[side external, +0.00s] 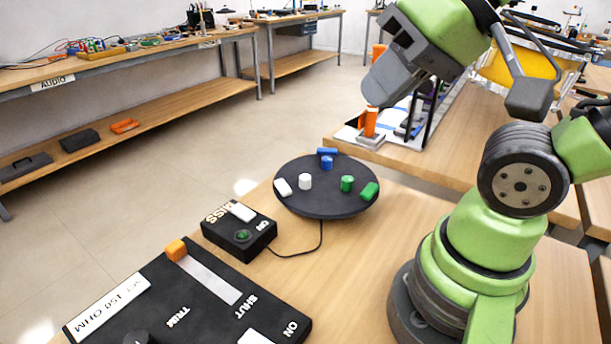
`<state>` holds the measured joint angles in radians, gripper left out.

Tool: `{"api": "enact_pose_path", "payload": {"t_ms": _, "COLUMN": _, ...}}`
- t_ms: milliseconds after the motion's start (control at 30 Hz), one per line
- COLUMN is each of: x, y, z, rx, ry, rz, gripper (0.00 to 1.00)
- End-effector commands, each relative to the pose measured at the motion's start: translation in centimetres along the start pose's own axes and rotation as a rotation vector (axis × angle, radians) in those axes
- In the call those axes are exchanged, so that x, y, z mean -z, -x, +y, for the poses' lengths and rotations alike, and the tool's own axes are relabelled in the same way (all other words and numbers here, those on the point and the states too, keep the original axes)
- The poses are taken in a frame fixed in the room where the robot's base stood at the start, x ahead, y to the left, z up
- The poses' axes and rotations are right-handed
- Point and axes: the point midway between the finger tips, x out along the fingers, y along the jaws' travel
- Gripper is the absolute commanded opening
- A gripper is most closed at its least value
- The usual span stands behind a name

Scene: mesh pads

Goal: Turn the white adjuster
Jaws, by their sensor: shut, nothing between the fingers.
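A small upright white cylinder (305,181) stands on a round black disc (325,205) on the bench. A white block (283,187) lies beside it near the disc's left rim. I cannot tell for sure which white piece is the adjuster. A blue cylinder (327,163) with a blue block (327,151) and a green cylinder (347,183) with a green block (369,190) are also on the disc. My gripper (380,88) is high above and behind the disc, shut and empty, touching nothing.
A black box (240,236) with a green button and white switch is left of the disc, with a cable. A larger black panel (185,305) at front left has an orange slider handle (176,250) and a dark knob (138,338). Bare bench lies right of the panel.

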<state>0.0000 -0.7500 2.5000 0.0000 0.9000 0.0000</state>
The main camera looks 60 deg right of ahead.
Motion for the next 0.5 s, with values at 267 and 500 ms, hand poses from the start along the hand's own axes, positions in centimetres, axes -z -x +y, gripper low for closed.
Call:
{"api": "enact_pose_path", "payload": {"t_ms": 267, "x": 0.9, "y": -0.4, "z": 0.0, "rx": -0.024, "ry": 0.042, "rz": -0.022, "gripper": 0.44}}
{"api": "enact_pose_path", "payload": {"t_ms": 500, "x": 6.0, "y": -4.1, "z": 1.1, "rx": -0.13, "ry": 0.302, "rz": -0.168, "gripper": 0.53}}
